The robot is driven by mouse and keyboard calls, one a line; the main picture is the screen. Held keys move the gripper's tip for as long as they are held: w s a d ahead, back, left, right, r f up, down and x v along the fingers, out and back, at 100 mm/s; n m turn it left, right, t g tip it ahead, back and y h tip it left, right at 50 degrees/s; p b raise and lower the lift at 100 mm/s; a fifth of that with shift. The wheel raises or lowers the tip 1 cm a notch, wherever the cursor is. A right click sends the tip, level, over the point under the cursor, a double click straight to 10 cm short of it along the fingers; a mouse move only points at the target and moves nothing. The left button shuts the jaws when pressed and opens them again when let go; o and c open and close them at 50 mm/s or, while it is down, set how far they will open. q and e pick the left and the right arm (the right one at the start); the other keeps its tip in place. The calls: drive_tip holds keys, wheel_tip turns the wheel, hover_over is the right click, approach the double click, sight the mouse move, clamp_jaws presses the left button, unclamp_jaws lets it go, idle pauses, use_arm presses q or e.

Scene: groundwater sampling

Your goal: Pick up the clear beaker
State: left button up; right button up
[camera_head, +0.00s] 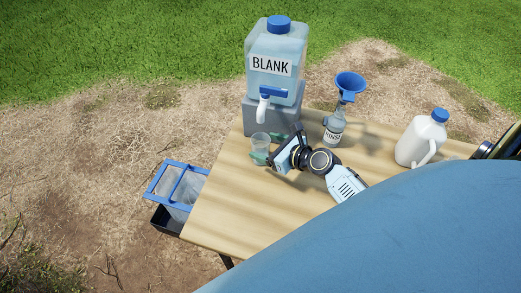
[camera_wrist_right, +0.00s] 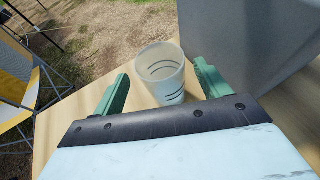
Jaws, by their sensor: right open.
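The clear beaker (camera_head: 260,142) stands upright on the wooden table, just below the spigot of the water container. In the right wrist view the beaker (camera_wrist_right: 162,74) has dark marking lines and sits a little ahead of my right gripper, roughly between its two green fingers. My right gripper (camera_head: 264,157) is open. Its fingers (camera_wrist_right: 158,85) are spread on either side of the beaker, and I cannot tell whether either touches it. My left gripper is not in view.
The BLANK water container (camera_head: 272,85) stands on a grey block (camera_head: 268,119) behind the beaker. A RINSE bottle (camera_head: 334,129) with a blue funnel (camera_head: 350,83) and a white jug (camera_head: 421,140) are to the right. A blue-framed bin (camera_head: 180,188) stands left of the table (camera_head: 215,205).

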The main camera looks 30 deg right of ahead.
sight(254, 143)
drive_tip(key=x, duration=0.2)
drive_tip(key=b+x, duration=0.1)
drive_tip(key=x, duration=0.1)
drive_tip(key=shift+s+d+f, duration=0.1)
drive_tip(key=shift+d+f, duration=0.05)
drive_tip(key=shift+f, duration=0.2)
drive_tip(key=shift+w+f+b, duration=0.15)
drive_tip(key=shift+w+b, duration=0.15)
drive_tip(key=shift+w, duration=0.2)
drive_tip(key=c, duration=1.1)
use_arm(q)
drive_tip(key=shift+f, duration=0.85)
use_arm(e)
drive_tip(key=shift+c, duration=0.2)
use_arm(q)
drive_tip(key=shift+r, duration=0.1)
use_arm(e)
drive_tip(key=shift+a+r, duration=0.2)
